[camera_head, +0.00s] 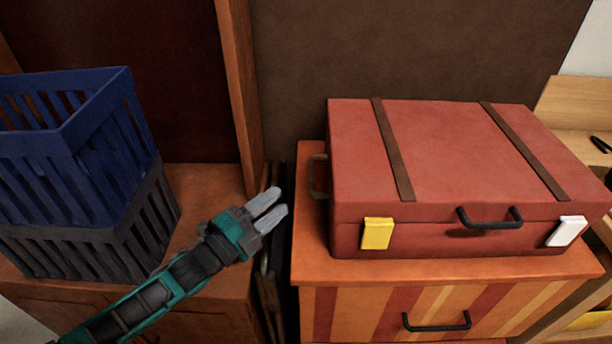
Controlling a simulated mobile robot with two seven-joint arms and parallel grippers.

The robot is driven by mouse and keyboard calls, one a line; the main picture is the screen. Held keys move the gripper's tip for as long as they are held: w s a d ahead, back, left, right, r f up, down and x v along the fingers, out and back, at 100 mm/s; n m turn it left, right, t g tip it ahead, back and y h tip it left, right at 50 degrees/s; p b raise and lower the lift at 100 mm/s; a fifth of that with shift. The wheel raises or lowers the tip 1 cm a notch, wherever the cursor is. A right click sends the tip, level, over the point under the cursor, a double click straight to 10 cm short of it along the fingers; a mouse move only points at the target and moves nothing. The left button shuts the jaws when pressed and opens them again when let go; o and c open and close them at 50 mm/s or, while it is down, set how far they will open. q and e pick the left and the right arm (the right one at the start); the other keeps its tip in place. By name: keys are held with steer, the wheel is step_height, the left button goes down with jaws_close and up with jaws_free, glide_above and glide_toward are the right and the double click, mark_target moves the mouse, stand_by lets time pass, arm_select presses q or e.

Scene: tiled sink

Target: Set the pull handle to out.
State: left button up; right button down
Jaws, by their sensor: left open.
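A closed red suitcase (450,150) lies flat on an orange cabinet (310,245), with two brown straps across its lid. A grey-brown pull handle (316,178) is on its left side, close to the suitcase wall. A dark carry handle (489,219) is on its front, between a yellow latch (377,233) and a white latch (566,231). My left gripper (279,201) is open and empty, to the left of the pull handle and apart from it. Its fingers point up and right. My right gripper is not in view.
A blue crate (65,139) sits on a dark grey crate (147,225) at the left. A dark gap separates the left cabinet from the orange one. The striped drawer (385,310) below the suitcase has a dark handle (437,326). A brown wall stands behind.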

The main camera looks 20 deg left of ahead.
arm_select(q)
steer(key=x, duration=0.9)
steer(key=shift+w+d, duration=0.2)
steer(key=shift+w, duration=0.1)
jaws_close()
